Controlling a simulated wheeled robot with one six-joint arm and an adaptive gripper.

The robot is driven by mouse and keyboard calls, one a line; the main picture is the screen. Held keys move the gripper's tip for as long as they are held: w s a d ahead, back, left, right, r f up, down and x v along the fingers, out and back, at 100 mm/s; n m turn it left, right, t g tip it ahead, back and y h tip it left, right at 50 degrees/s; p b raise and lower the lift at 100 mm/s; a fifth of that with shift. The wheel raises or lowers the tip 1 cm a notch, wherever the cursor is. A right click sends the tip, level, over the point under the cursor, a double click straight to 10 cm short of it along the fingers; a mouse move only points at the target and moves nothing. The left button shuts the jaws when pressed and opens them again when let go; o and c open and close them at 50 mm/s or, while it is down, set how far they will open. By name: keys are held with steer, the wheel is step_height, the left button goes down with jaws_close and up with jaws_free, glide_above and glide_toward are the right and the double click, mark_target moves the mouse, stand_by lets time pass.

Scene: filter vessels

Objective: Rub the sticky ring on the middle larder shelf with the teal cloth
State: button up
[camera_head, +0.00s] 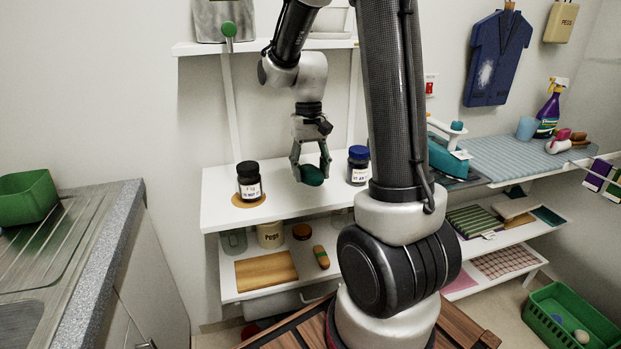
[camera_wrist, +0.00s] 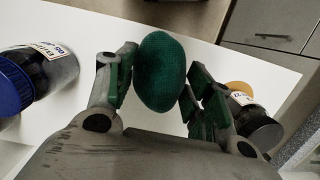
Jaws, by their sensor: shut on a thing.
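My gripper (camera_head: 311,168) is shut on the teal cloth (camera_head: 312,176), a dark green-teal rounded wad; the cloth also shows between the fingers in the wrist view (camera_wrist: 160,72). It is over the white middle shelf (camera_head: 285,207); I cannot tell whether it touches. The sticky ring (camera_head: 237,201) shows as an amber-brown patch on that shelf, left of my gripper. A black-lidded jar (camera_head: 249,183) stands on it and hides most of it. In the wrist view the amber patch (camera_wrist: 238,86) shows at the right, partly behind the jar (camera_wrist: 256,122).
A blue-lidded jar (camera_head: 357,166) stands on the same shelf, right of my gripper. The shelf between the two jars is clear. The lower shelf holds a wooden board (camera_head: 266,270) and a peg tub (camera_head: 270,235). An upper shelf (camera_head: 200,48) overhangs behind.

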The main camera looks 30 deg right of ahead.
steer(key=shift+r, duration=0.2)
steer(key=shift+r, duration=1.5)
